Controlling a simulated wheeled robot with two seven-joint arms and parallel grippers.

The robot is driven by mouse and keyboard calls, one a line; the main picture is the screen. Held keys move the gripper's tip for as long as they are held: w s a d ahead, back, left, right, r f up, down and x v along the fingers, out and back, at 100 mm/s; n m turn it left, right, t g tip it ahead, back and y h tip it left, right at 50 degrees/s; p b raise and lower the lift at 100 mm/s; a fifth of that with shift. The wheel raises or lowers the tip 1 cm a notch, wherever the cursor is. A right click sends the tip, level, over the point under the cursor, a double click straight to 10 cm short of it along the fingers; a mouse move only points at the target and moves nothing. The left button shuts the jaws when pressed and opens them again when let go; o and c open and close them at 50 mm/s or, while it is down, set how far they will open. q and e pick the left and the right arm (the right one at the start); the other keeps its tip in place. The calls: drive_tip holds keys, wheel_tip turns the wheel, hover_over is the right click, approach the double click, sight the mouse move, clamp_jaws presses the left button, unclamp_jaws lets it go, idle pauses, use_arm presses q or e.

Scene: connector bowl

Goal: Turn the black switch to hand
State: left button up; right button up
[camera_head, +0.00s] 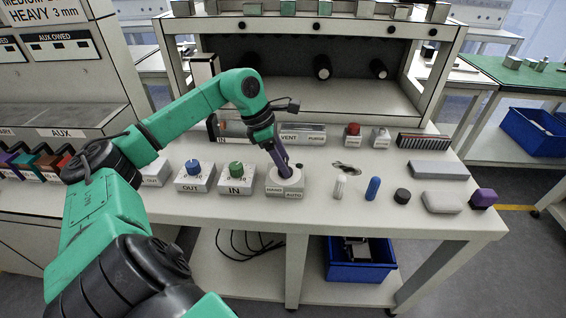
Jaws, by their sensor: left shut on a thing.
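A white switch box (286,191) with labels "HAND" on its left and "AUTO" on its right stands near the front of the white bench. My left gripper (285,173) has dark purple fingers and reaches down onto the top of this box. It is shut on the black switch there. The switch itself is hidden by the fingers, so I cannot tell which label it points to. My right gripper is not in view.
Left of the switch box stand an "IN" box with a green knob (236,169) and an "OUT" box with a blue knob (193,167). To the right are a clear vial (340,188), a blue cylinder (373,188) and a black cap (402,196). A "VENT" box (302,135) stands behind.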

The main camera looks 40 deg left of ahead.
use_arm(q)
drive_tip(key=shift+f+n+t+y+b, duration=0.2)
drive_tip(key=shift+n+t+y+b, duration=0.1)
drive_tip(key=shift+n+b, duration=0.9)
drive_tip(key=shift+r+n+b, duration=0.15)
drive_tip(key=shift+n+b, duration=0.35)
drive_tip(key=shift+n, duration=0.2)
drive_tip(key=shift+d+r+n+t+y, duration=0.1)
drive_tip(key=shift+n+t+y, duration=0.2)
drive_tip(key=shift+n+y, duration=0.15)
drive_tip(key=shift+s+r+n, duration=0.1)
drive_tip(key=shift+n, duration=0.65)
drive_tip(key=shift+d+n+y+p, duration=0.1)
drive_tip(key=shift+n+y+p, duration=0.4)
drive_tip(key=shift+n, duration=0.3)
drive_tip(key=o, duration=1.4)
